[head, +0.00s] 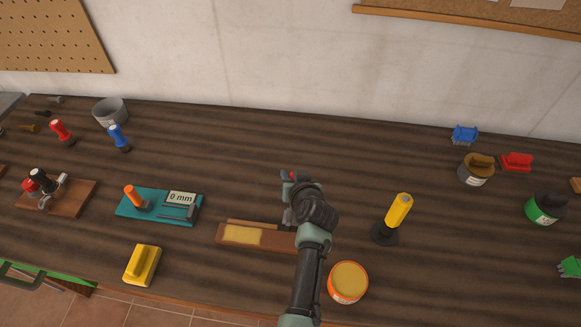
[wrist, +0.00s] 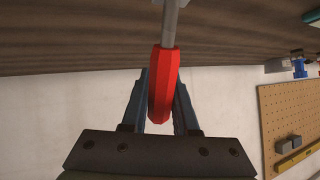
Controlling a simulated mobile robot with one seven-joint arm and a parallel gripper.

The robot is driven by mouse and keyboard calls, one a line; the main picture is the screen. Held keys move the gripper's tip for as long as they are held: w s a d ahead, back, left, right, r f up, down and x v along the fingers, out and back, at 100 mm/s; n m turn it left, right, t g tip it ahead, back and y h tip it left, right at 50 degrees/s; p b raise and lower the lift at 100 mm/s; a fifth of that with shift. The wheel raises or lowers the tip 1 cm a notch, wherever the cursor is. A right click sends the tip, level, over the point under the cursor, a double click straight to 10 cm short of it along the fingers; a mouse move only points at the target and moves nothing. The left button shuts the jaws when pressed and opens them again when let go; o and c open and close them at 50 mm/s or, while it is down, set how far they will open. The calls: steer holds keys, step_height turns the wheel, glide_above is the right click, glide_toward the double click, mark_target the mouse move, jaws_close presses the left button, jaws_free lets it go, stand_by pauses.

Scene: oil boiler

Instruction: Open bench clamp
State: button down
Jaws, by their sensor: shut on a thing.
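The bench clamp shows as a red handle (wrist: 163,88) on a grey metal rod (wrist: 170,25) in the wrist view. My gripper (wrist: 162,100) is shut on this handle, one finger on each side. In the head view my gripper (head: 288,176) is above the middle of the workbench, and only a small bit of red shows at its fingertips. A brown wooden board (head: 275,243) with a yellowish pad (head: 242,235) lies below it. My arm hides most of the clamp's metal body, so I cannot tell its jaw's position.
On the workbench (head: 230,150), a yellow-handled tool (head: 398,212) and an orange tin (head: 348,281) stand close right of my arm. A teal board (head: 160,207) and a yellow block (head: 142,264) lie left. The bench behind my gripper is mostly clear up to the wall.

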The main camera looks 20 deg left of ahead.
steer(key=shift+w+a+f+m+g+h+b, duration=0.15)
steer(key=shift+w+f+g+h+b, duration=0.2)
steer(key=shift+f+g, duration=0.35)
steer(key=shift+w+f+m+g+h+b, duration=0.15)
steer(key=shift+w+f+g+h+b, duration=0.15)
steer(key=shift+f+g, duration=0.35)
steer(key=shift+s+r+g, duration=0.1)
steer(key=shift+g, duration=0.15)
steer(key=c, duration=0.7)
jaws_free()
steer(key=v, duration=1.3)
